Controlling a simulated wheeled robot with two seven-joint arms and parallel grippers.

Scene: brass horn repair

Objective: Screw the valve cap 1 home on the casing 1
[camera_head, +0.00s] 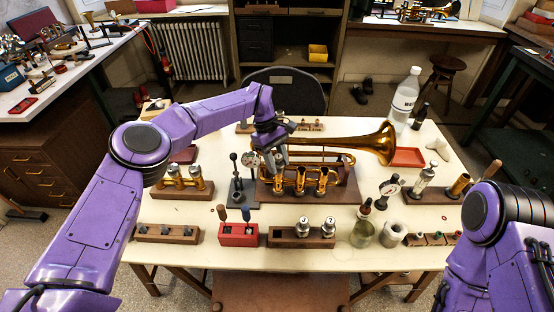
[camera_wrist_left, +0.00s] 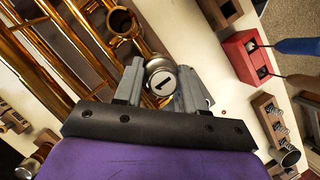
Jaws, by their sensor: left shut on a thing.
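The brass horn (camera_head: 368,143) lies on a wooden stand (camera_head: 343,190) in the middle of the table, with three upright valve casings at its front. My left gripper (camera_head: 272,158) is over the leftmost casing (camera_head: 279,185). In the left wrist view, its grey fingers (camera_wrist_left: 160,88) are shut on a round silver cap marked "1" (camera_wrist_left: 161,82), the valve cap 1. An open brass casing (camera_wrist_left: 120,21) shows beyond it. The cap covers what lies beneath it, so I cannot tell whether it touches casing 1. My right gripper is out of view.
A small black stand with a lever (camera_head: 240,188) is just left of the horn. In front are a red block (camera_head: 238,235) and a wooden block with silver valves (camera_head: 290,239).

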